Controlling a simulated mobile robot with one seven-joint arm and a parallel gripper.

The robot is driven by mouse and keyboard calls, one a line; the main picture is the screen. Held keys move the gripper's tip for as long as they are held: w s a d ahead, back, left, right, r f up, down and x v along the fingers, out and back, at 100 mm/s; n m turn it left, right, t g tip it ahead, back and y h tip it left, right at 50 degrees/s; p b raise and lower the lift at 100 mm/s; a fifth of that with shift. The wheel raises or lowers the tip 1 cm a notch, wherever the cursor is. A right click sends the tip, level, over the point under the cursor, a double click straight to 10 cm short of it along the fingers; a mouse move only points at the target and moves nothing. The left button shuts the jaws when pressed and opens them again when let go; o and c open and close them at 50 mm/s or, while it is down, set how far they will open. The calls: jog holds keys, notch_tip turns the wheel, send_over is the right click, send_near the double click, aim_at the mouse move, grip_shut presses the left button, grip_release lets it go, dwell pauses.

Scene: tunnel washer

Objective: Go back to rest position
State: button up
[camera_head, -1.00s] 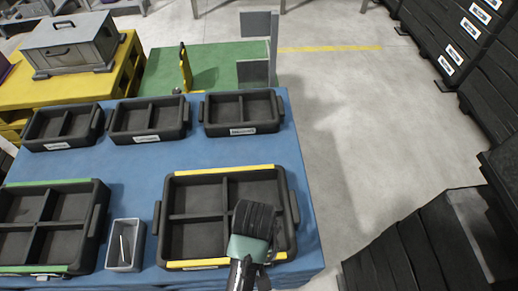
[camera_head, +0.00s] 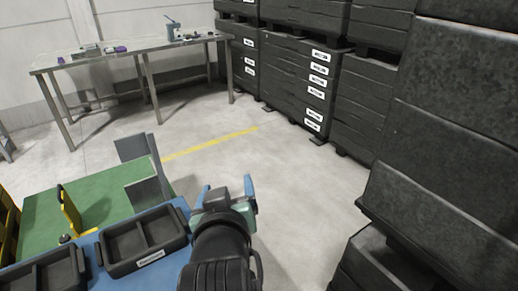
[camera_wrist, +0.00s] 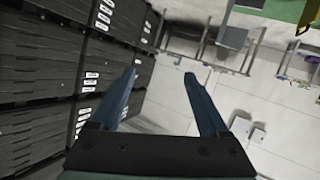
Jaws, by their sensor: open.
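My gripper (camera_head: 228,188) is raised in front of me in the head view, near the right end of the blue table (camera_head: 172,208). Its two blue fingers stand apart with nothing between them. In the wrist view my gripper (camera_wrist: 158,75) is also open and empty, its fingers pointing toward the stacked crates, the wall and the floor.
Dark trays (camera_head: 145,240) sit on the blue table at lower left. A green platform (camera_head: 95,205) lies beyond it. Stacked black crates (camera_head: 290,75) and bins (camera_head: 400,250) stand on the right. A metal table (camera_head: 130,58) is at the back left. Open floor (camera_head: 300,190) lies between.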

notch_tip(320, 180, up, 21)
jog(key=s+d+m+t, duration=0.1)
jog(key=s+d+t, duration=0.1)
jog(key=t, duration=0.5)
jog(key=s+d+r+m+t, duration=0.1)
jog(key=s+r+t, duration=0.2)
jog(key=s+r, duration=0.2)
jog(key=s+d+r+m+t+h+p, duration=0.1)
jog(key=s+d+r+t, duration=0.1)
jog(key=s+r, duration=0.4)
notch_tip(320, 180, up, 6)
jog(key=shift+s+d+f+m+t, duration=0.2)
jog(key=shift+d+m+t, duration=0.1)
jog(key=shift+t, duration=0.4)
